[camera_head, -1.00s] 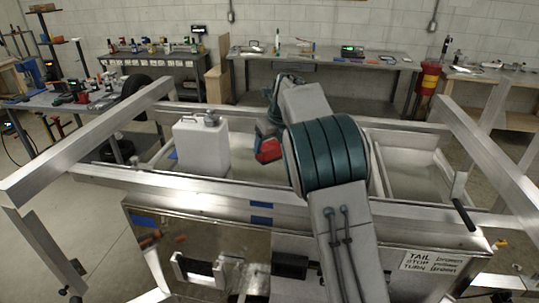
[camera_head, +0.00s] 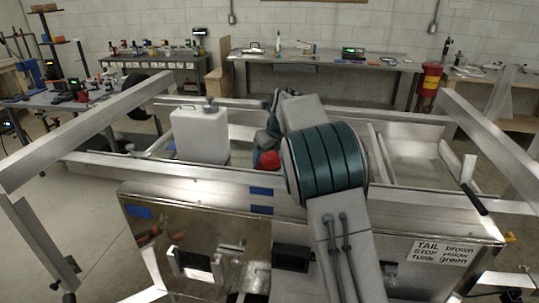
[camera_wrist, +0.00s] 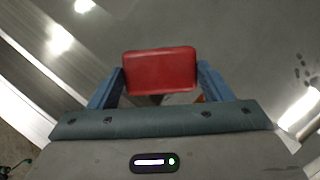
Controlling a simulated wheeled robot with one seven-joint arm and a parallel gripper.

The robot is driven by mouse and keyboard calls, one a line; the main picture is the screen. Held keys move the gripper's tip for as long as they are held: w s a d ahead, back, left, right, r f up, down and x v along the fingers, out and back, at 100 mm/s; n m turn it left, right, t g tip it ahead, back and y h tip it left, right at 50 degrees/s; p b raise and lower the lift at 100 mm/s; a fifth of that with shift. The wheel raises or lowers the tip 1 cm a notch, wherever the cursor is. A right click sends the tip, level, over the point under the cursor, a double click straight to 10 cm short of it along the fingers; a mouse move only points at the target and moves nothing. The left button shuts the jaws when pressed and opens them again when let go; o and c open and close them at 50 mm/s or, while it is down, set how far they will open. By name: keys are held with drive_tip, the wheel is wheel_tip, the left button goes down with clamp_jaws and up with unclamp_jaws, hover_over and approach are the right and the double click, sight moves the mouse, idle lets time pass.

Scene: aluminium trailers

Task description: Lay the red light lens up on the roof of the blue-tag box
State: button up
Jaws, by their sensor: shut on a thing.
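The red light lens (camera_wrist: 160,66) is a flat red block with rounded corners. My gripper (camera_wrist: 160,78) is shut on it, a blue finger at each side. In the head view the lens (camera_head: 267,160) shows small and partly hidden behind my arm, right of a white jug. It appears to be over the trailer. Bare grey metal lies under the lens in the wrist view.
The white jug (camera_head: 200,137) stands inside the trailer frame, left of the lens. Raised aluminium rails (camera_head: 75,140) run along both sides. Workbenches (camera_head: 320,58) line the back wall.

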drive_tip(key=shift+f+b, duration=0.4)
drive_tip(key=shift+f, duration=0.3)
drive_tip(key=shift+f, duration=0.35)
drive_tip(key=o, duration=1.2)
drive_tip(key=shift+c, duration=0.2)
wheel_tip(320, 180, up, 9)
drive_tip(key=p, duration=0.9)
